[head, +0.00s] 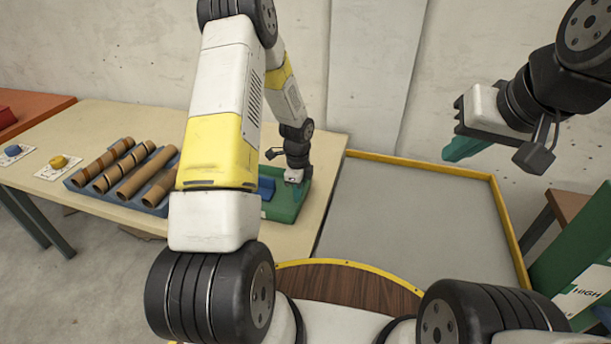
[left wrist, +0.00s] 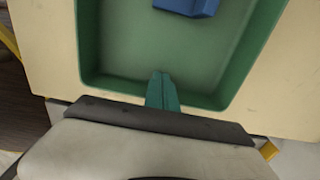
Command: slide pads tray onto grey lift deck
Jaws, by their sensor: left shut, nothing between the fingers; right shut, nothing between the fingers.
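The green pads tray (head: 282,212) stands on the beige table at its right end, beside the grey lift deck (head: 410,220). A blue pad (head: 266,188) lies in it; the pad also shows at the top of the left wrist view (left wrist: 187,6). My left gripper (left wrist: 162,76) is shut and empty, its teal fingertips overlapping the tray's near wall and floor in the left wrist view. Whether they touch the tray I cannot tell. In the head view its fingers are hidden. My right gripper (head: 462,149) is shut and empty, raised above the deck's far edge.
The deck is bare, with a yellow rim (head: 420,164) at back and right. A blue-grey rack (head: 125,185) of brown tubes and small cards with blue and yellow pieces (head: 58,162) are on the table (head: 110,120). A green "HIGH" panel (head: 575,260) stands at right.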

